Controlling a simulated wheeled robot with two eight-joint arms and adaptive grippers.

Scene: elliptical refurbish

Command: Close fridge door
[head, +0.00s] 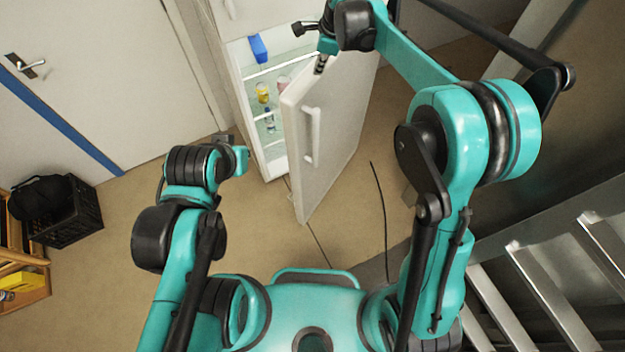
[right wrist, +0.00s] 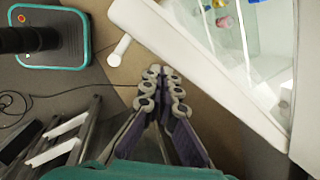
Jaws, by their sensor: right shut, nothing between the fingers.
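The white fridge (head: 232,95) stands at the top centre of the head view. Its door (head: 325,140) is open and swung out toward me, with a vertical white handle (head: 312,138) on its outer face. My right gripper (head: 320,66) is shut and empty at the door's upper edge; I cannot tell whether it touches. In the right wrist view the closed fingers (right wrist: 163,84) are beside the white door (right wrist: 200,62), with the handle (right wrist: 120,49) to the left.
Shelves inside the fridge hold a blue container (head: 258,48), a yellow-labelled jar (head: 262,93) and a bottle (head: 270,121). A black crate (head: 75,222) stands at the left. Metal stairs (head: 545,280) are at the lower right. A cable (head: 381,205) lies on the floor right of the door.

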